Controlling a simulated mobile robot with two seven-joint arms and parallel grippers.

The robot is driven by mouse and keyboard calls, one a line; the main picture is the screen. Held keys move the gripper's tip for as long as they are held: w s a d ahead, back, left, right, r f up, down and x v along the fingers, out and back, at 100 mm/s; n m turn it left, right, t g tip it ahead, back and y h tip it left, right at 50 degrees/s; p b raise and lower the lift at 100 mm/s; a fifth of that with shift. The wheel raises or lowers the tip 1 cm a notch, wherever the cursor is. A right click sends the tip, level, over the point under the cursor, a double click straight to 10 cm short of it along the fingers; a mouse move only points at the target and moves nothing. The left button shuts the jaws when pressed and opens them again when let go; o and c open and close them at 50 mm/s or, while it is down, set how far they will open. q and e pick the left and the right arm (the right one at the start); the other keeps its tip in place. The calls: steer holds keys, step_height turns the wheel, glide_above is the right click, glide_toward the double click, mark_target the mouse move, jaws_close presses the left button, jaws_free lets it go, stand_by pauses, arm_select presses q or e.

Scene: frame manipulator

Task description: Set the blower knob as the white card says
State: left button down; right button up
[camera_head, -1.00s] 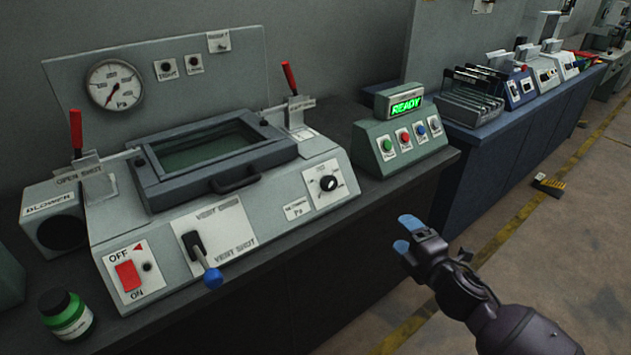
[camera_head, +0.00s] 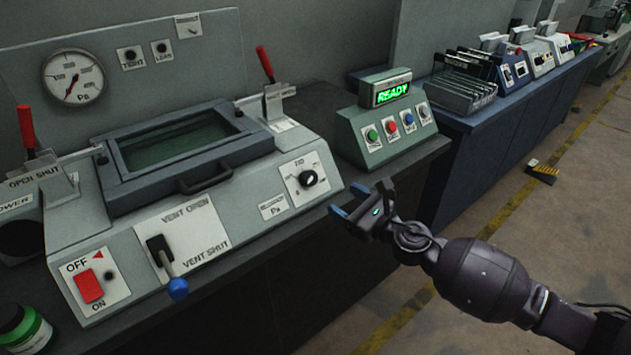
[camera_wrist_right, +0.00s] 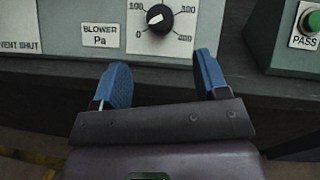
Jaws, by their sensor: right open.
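The blower knob (camera_head: 309,178) is a black dial on a white scale plate at the right front of the grey machine. In the right wrist view the knob (camera_wrist_right: 160,17) has a white mark pointing roughly left, between 0 and 100. Its label (camera_wrist_right: 101,35) reads BLOWER Pa. A small white card (camera_head: 187,25) sits at the top of the back panel; its writing is too small to read. My right gripper (camera_head: 352,203) is open and empty, in front of and below the knob, not touching it. Its blue fingers (camera_wrist_right: 160,72) point toward the panel. My left gripper is not in view.
A round Pa gauge (camera_head: 73,77) is on the back panel. The blue-tipped vent lever (camera_head: 168,266) and red OFF/ON switch (camera_head: 89,286) are left of the knob. A green READY box (camera_head: 385,130) stands to the right. A green-labelled bottle (camera_head: 24,330) is at front left.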

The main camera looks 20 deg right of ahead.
mark_target(312, 179)
steer(key=x, duration=0.8)
steer(key=shift+x, duration=0.9)
steer(key=shift+c, duration=0.4)
